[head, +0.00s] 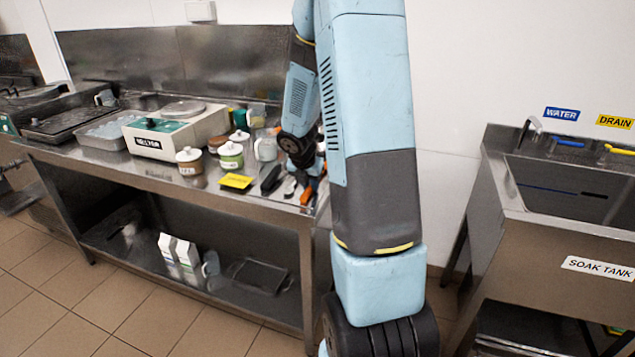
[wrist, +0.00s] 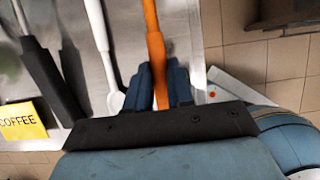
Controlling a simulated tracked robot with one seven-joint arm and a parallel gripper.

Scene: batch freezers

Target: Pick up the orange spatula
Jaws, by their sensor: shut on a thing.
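The orange spatula (wrist: 154,48) shows in the wrist view as a long orange shaft running up from between my fingers. My gripper (wrist: 160,88) is shut on it, with one blue finger on each side. In the head view the spatula (head: 307,195) is a small orange shape at the right end of the steel counter, partly hidden by my arm. Whether it touches the counter I cannot tell. Its far end is out of the wrist view.
Left of it in the wrist view lie a white utensil (wrist: 102,45) and a black-handled tool (wrist: 50,80), then a yellow COFFEE card (wrist: 20,122). The counter's edge (wrist: 198,60) is close on the right.

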